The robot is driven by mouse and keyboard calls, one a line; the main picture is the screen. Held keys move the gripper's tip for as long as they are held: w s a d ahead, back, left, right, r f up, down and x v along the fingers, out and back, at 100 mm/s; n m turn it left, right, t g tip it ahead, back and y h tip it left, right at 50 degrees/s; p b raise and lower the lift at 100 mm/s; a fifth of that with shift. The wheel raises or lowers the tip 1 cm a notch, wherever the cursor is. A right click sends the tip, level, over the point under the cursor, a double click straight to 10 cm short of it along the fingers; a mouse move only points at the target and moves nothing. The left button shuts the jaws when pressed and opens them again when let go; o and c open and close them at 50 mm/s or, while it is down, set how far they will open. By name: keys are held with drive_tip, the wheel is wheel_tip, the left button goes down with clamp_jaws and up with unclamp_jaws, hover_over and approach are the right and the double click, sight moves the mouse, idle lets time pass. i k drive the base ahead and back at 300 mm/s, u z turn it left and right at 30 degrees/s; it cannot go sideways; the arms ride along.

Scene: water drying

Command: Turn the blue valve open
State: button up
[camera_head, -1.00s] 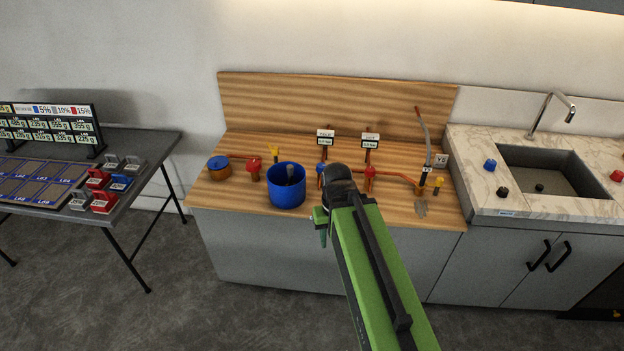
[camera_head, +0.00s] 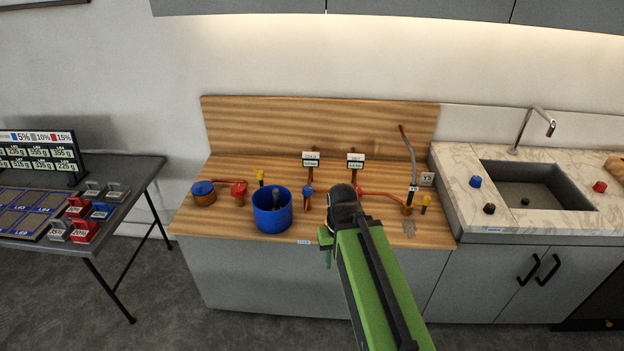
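A small blue valve knob (camera_head: 308,190) stands on an orange pipe fitting near the middle of the wooden counter, below a gauge with a white label. It is just right of a large blue pot (camera_head: 272,212). My gripper (camera_head: 326,247) hangs at the end of my green arm, at the counter's front, lower and to the right of the blue valve in the picture. It appears apart from the valve. The fingers are small and mostly hidden by the wrist, so their opening does not show. A red valve (camera_head: 359,191) is partly hidden behind my wrist.
The wooden counter (camera_head: 225,222) also bears a red valve (camera_head: 239,192), a blue-topped orange container (camera_head: 203,192) and yellow-topped fittings. A sink counter with another blue knob (camera_head: 475,182) stands right. A dark table (camera_head: 130,172) stands left, with floor between.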

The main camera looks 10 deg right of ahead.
sight(307, 189)
drive_tip(key=i, duration=0.65)
drive_tip(key=u, duration=5.7)
drive_tip(key=i, duration=0.1)
drive_tip(key=z, duration=2.6)
drive_tip(key=k, duration=1.05)
drive_tip(key=z, duration=0.75)
drive_tip(key=i, duration=0.95)
drive_tip(key=u, duration=0.1)
